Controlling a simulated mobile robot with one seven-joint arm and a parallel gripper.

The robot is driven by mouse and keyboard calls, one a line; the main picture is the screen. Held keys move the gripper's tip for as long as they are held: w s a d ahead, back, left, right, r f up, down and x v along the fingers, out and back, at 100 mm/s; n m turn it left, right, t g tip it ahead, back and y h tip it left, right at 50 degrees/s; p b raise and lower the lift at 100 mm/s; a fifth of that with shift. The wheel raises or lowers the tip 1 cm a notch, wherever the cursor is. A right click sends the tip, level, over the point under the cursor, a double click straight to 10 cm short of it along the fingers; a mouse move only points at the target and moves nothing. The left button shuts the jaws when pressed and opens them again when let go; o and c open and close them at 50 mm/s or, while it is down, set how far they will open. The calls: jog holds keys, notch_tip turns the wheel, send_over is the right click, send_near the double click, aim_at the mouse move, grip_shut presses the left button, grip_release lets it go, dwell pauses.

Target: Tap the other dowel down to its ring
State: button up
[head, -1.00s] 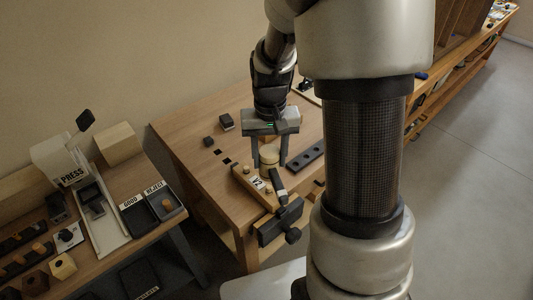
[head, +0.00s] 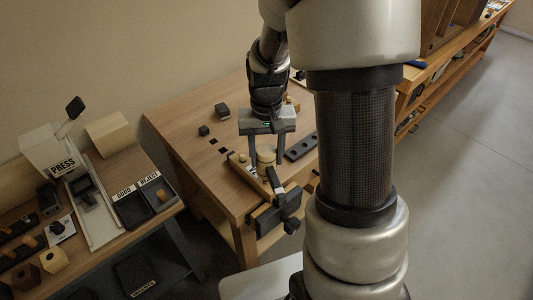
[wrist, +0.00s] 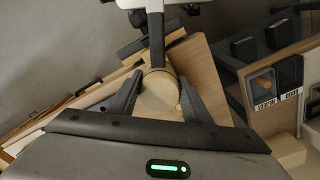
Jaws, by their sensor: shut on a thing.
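My gripper (head: 267,158) is shut on a mallet, with one finger on either side of its round pale wooden head (head: 266,154). The head also shows between the fingers in the wrist view (wrist: 159,92), and a dark handle (wrist: 156,35) runs up from it. The held mallet is over the wooden board (head: 236,165) at the bench's near edge, beside the dark vise (head: 272,216). A small light wooden peg end, perhaps a dowel (head: 243,157), shows left of the mallet head. Its ring cannot be made out. I cannot tell whether the mallet touches anything.
A dark strip with holes (head: 301,146) lies right of my gripper on the bench (head: 175,120). Small dark blocks (head: 222,110) lie at the back left. A side table at left holds a press (head: 62,165) and good and reject trays (head: 131,208). The bench's left part is mostly clear.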

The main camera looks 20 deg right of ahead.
jog(key=shift+f, duration=0.9)
jog(key=shift+r, duration=0.15)
jog(key=shift+r+p, duration=0.7)
jog(key=shift+r, duration=0.3)
jog(key=shift+r, duration=0.1)
notch_tip(320, 180, down, 3)
jog(key=shift+f+b, duration=0.1)
jog(key=shift+b, duration=1.05)
jog(key=shift+r+p, duration=0.95)
jog(key=shift+r, duration=0.3)
jog(key=shift+r, duration=0.15)
